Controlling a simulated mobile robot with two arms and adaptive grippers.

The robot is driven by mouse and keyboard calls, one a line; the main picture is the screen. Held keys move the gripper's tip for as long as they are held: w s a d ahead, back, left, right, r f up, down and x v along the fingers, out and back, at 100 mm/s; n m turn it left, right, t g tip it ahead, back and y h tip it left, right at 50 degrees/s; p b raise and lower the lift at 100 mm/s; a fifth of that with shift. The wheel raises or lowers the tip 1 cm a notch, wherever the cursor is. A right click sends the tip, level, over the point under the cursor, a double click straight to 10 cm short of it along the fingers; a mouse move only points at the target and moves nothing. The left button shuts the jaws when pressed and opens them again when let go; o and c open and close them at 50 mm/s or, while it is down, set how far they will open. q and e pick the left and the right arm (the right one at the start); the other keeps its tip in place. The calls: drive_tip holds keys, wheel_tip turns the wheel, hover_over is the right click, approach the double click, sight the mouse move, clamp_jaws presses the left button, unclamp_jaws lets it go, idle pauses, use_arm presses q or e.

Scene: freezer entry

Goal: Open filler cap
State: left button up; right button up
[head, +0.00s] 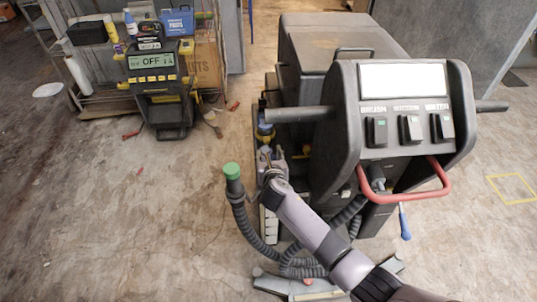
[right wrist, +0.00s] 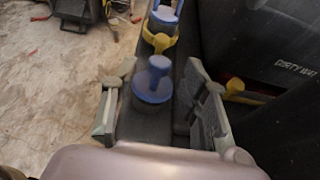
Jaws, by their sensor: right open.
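A blue round cap (right wrist: 152,84) with a raised knob sits on the dark side ledge of the floor machine (head: 345,110). I cannot tell for sure that it is the filler cap. My right gripper (head: 270,158) is over this ledge at the machine's left side. In the right wrist view the gripper (right wrist: 160,70) is open, with one finger on each side of the cap. I cannot tell whether they touch it. In the head view the gripper hides the cap. My left gripper is not in view.
Beyond the cap is another blue part (right wrist: 164,16) with a yellow collar (right wrist: 160,40). A green-capped hose (head: 232,171) stands left of my arm.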

drive_tip(key=shift+b+x, duration=0.35)
drive_tip(key=shift+x, duration=1.05)
drive_tip(key=shift+c, duration=0.6)
clamp_jaws()
